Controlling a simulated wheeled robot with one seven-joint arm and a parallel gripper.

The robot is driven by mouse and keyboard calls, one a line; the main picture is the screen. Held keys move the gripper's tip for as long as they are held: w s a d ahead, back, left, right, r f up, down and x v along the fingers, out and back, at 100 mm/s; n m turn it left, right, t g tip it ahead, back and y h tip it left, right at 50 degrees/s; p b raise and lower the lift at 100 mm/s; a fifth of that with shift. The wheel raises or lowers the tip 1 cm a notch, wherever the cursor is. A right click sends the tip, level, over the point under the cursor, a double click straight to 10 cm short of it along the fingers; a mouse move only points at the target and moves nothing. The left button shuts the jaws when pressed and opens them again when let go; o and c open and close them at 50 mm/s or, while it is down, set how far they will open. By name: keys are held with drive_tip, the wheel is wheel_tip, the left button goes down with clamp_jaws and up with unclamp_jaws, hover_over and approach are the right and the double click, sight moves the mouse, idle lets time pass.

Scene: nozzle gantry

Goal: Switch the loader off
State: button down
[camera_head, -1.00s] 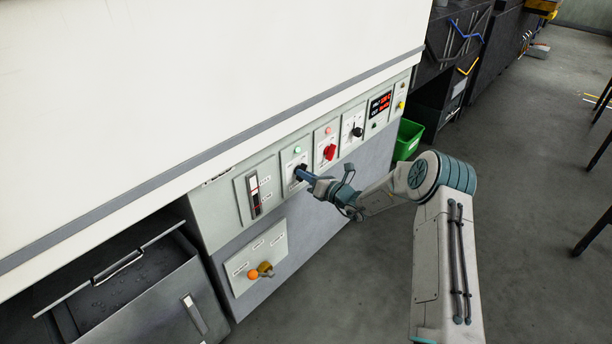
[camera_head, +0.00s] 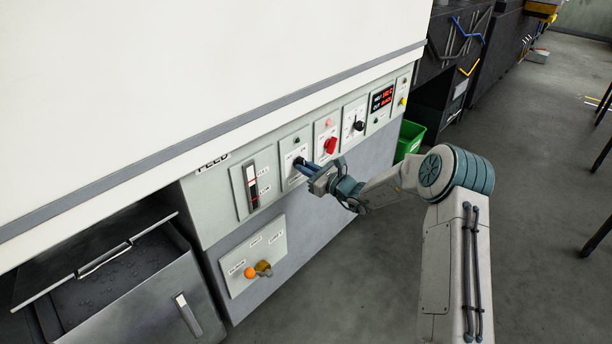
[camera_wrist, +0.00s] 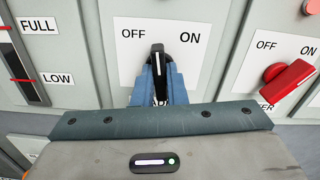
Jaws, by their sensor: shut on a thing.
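My gripper (camera_head: 308,167) is at the grey control panel, with its blue fingers (camera_wrist: 174,86) on both sides of a black rotary switch (camera_wrist: 157,62). The fingers are shut on this switch. Its white line points nearly straight up between the words OFF and ON, leaning slightly to the OFF side. The switch's lower part and the name label under it are mostly hidden by my gripper. In the head view, the lamp (camera_head: 296,141) above this switch looks dark.
A red switch (camera_head: 330,146) sits close on the right and also shows in the wrist view (camera_wrist: 288,84). A level gauge (camera_head: 251,187) is on the left. An orange knob (camera_head: 250,272) is below. A green bin (camera_head: 408,139) and open floor lie to the right.

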drive_tip(key=shift+n+b, duration=2.1)
drive_tip(key=shift+b, duration=0.1)
drive_tip(key=c, duration=1.5)
unclamp_jaws()
drive_tip(key=shift+o, duration=0.2)
drive_tip(key=p+v, duration=0.1)
drive_tip(key=v, duration=1.2)
drive_tip(key=shift+s+d+p, duration=0.2)
drive_tip(key=shift+d+p, duration=0.05)
drive_tip(key=shift+p, duration=0.15)
